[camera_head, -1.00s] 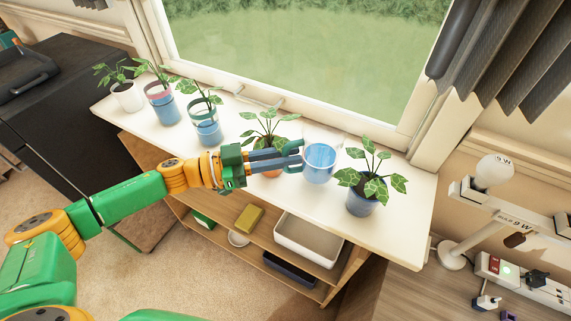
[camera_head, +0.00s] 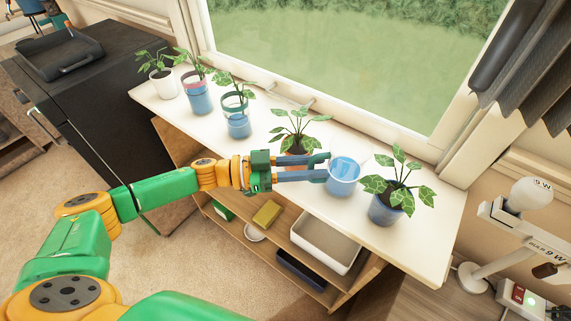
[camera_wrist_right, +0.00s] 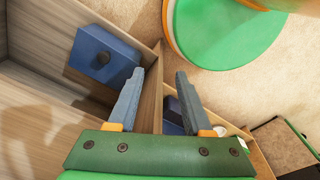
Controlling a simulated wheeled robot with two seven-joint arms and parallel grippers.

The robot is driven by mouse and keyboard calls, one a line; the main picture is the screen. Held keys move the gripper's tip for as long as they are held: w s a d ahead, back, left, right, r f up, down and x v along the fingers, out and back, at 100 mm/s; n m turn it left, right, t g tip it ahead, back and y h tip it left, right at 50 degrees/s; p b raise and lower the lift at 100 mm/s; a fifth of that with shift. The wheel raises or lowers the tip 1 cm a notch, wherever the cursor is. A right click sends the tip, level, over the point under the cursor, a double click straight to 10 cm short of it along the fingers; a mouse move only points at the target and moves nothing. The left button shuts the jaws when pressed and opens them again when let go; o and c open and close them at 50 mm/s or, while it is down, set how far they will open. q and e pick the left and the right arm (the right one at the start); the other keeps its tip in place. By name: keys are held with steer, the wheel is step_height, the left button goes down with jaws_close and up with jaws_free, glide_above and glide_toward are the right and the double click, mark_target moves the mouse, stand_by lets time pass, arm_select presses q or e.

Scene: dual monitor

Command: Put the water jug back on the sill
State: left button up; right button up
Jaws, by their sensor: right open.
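The water jug (camera_head: 344,178) is clear with blue water in it. It is upright on the white sill (camera_head: 430,246), between a plant in a terracotta pot and a plant in a blue pot. My left gripper (camera_head: 328,167) is at the jug's left side, its two blue fingers apart and their tips by the jug's left edge. Whether they touch the jug or its handle, I cannot tell. My right gripper (camera_wrist_right: 155,80) is open and empty in the right wrist view, above the lower wooden shelves.
Several potted plants (camera_head: 238,120) line the sill to the left. A blue-potted plant (camera_head: 386,210) stands close right of the jug. Shelves below hold a white bin (camera_head: 322,245). A blue box (camera_wrist_right: 103,58) shows in the wrist view. A lamp (camera_head: 530,195) stands at right.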

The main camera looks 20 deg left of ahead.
arm_select(q)
steer(key=shift+s+a, duration=0.1)
steer(key=shift+a, duration=0.3)
steer(key=b+v, duration=0.3)
steer(key=v, duration=0.8)
steer(key=shift+s+a, duration=0.1)
steer(key=shift+s, duration=0.05)
